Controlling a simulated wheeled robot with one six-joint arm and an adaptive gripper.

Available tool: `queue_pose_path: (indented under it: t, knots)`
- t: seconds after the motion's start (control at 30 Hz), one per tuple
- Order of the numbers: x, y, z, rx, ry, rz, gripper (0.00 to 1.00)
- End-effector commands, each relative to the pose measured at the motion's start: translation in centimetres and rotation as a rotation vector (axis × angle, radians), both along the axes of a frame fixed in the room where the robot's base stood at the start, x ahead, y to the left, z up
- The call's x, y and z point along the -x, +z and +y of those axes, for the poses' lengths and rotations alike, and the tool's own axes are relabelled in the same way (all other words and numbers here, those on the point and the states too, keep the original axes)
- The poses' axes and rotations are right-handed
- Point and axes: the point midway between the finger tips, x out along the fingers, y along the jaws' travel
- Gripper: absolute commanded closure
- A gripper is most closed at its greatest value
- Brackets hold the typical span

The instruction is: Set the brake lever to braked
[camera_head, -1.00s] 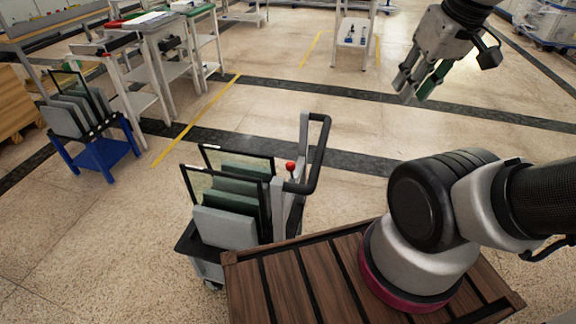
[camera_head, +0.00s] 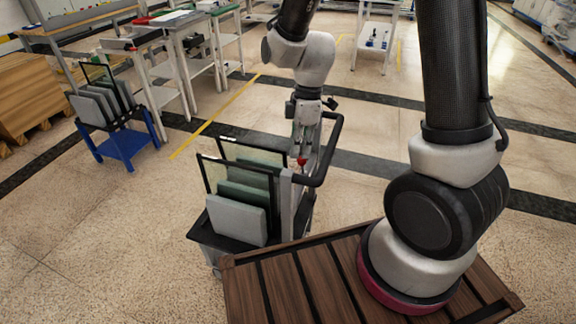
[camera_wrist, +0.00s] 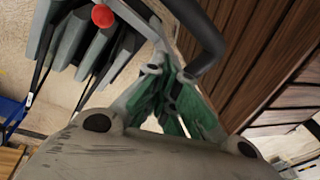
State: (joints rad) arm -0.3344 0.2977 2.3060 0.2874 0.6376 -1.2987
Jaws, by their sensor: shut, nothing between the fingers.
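The brake lever's red ball knob (camera_head: 301,162) stands at the handle end of the cart (camera_head: 212,238). It also shows in the wrist view (camera_wrist: 102,16), above and left of my fingertips. The lever's stem is mostly hidden. My gripper (camera_head: 304,150) points down over the cart's handle end, its fingertips close to the knob. In the wrist view my green-padded fingers (camera_wrist: 168,80) are drawn together with nothing between them. The knob is outside the fingers. I cannot tell whether a finger touches the lever.
The cart's black push handle (camera_head: 327,155) loops close to the right of my gripper. Upright panels (camera_head: 245,190) stand in the cart. A blue cart (camera_head: 124,148) with panels stands at the left. A brown slatted deck (camera_head: 300,285) lies in front. Floor behind is open.

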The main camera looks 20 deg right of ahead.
Motion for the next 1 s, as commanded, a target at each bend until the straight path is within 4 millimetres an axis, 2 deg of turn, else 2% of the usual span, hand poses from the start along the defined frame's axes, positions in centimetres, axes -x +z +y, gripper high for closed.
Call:
queue_pose_path:
  t: [0.1,0.2,0.4,0.83,1.0]
  knots:
    - [-2.1,-0.2,0.9,-0.052,0.232,-0.1,1.0]
    - [-3.2,0.0,1.3,-0.075,0.402,-0.169,1.0]
    - [-3.8,0.0,1.4,-0.085,0.61,-0.23,1.0]
    - [-3.7,-0.1,1.4,-0.088,0.649,-0.234,1.0]
    - [-3.7,-1.4,1.6,-0.088,0.648,-0.232,1.0]
